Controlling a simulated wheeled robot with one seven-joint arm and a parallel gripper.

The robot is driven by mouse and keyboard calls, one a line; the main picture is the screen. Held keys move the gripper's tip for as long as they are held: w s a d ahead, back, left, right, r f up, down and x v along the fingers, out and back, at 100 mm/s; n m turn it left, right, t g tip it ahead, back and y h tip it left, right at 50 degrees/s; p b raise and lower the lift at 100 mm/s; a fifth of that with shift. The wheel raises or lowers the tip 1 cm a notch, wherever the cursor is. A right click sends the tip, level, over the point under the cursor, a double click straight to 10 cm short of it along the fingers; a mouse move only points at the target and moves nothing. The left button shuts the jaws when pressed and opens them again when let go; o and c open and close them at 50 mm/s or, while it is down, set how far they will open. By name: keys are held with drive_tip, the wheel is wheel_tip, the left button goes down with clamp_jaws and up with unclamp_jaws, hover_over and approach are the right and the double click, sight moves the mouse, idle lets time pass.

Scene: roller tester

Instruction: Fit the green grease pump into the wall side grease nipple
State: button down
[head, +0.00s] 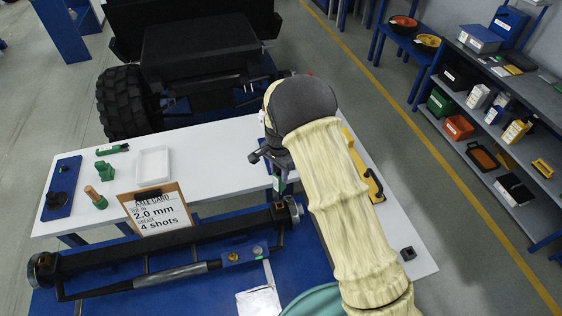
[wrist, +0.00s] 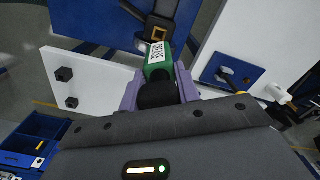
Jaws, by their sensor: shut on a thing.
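The green grease pump (wrist: 158,53), with a white label, is held between the purple fingers of my gripper (wrist: 160,78). In the wrist view its far end points at a dark part with a gold-coloured piece (wrist: 157,27); I cannot tell whether they touch. In the head view my gripper (head: 273,168) is above the right end of the dark axle (head: 170,243), with a bit of the green pump (head: 278,183) showing below it. The arm hides much of this area. I cannot make out the wall side grease nipple clearly.
An axle card (head: 156,209) stands behind the axle. The white table (head: 215,150) holds a white tray (head: 152,163), a green tool (head: 112,149), a wooden-handled piece (head: 96,198) and a blue plate (head: 60,195). A yellow tool (head: 372,185) lies right of my arm. Shelves (head: 480,110) stand further right.

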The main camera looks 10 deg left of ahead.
sight(278, 182)
drive_tip(key=shift+s+a+r, duration=0.1)
drive_tip(key=shift+s, duration=0.15)
drive_tip(key=shift+w+f+b, duration=0.15)
drive_tip(key=shift+f+b, duration=0.95)
drive_tip(key=shift+f, duration=0.65)
drive_tip(key=shift+s+f+b, duration=0.2)
drive_tip(key=shift+f+b, duration=0.35)
drive_tip(key=shift+f, duration=0.3)
drive_tip(key=shift+w+f, duration=0.15)
drive_tip(key=shift+f, duration=0.2)
drive_tip(key=shift+a, duration=0.1)
drive_tip(key=shift+f+b, duration=1.4)
drive_tip(key=shift+f, duration=0.55)
drive_tip(key=c, duration=0.9)
unclamp_jaws()
